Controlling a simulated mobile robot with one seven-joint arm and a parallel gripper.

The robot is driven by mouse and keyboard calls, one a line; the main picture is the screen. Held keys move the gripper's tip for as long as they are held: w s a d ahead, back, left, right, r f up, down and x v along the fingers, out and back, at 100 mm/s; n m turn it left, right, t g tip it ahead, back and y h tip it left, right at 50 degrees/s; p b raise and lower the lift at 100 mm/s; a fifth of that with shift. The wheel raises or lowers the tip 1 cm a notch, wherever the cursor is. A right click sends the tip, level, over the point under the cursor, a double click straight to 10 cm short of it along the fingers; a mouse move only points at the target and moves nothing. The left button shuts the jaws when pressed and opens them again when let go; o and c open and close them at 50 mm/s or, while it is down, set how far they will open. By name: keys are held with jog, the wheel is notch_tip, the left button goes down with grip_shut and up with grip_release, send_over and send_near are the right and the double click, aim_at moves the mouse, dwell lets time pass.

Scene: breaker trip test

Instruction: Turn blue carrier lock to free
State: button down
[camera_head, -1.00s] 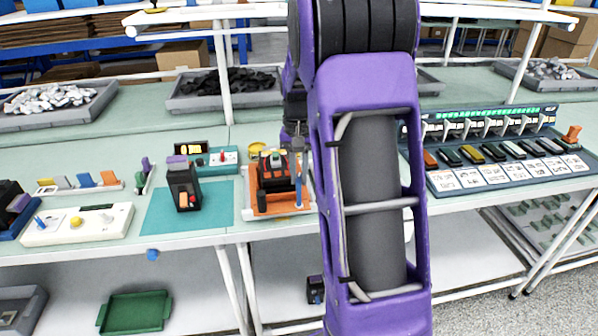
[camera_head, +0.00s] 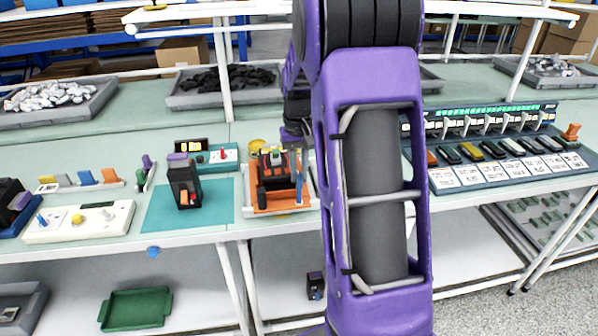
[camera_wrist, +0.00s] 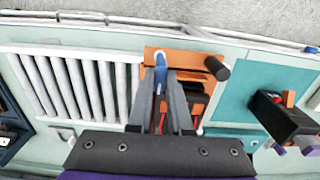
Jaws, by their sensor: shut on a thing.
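The blue carrier lock (camera_wrist: 160,66) is a small blue lever at the edge of the orange carrier (camera_wrist: 182,56) in the wrist view. My gripper (camera_wrist: 162,88) is shut on it, with a grey finger on each side. In the head view the lock (camera_head: 299,186) stands at the right side of the orange carrier (camera_head: 262,209), which holds a black device (camera_head: 274,175). The lock's exact turn angle cannot be told.
A black breaker (camera_head: 184,184) stands on a teal mat (camera_head: 155,212) left of the carrier. A white panel with a yellow knob (camera_head: 78,219) lies farther left. A rack with several breakers (camera_head: 480,180) is at the right. White slats (camera_wrist: 75,85) lie beside the carrier in the wrist view.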

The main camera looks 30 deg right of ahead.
jog(key=c, duration=0.8)
grip_release()
jog(key=shift+c, duration=0.2)
notch_tip(320, 180, up, 18)
jog(key=shift+f+p, duration=0.25)
jog(key=shift+p, duration=0.2)
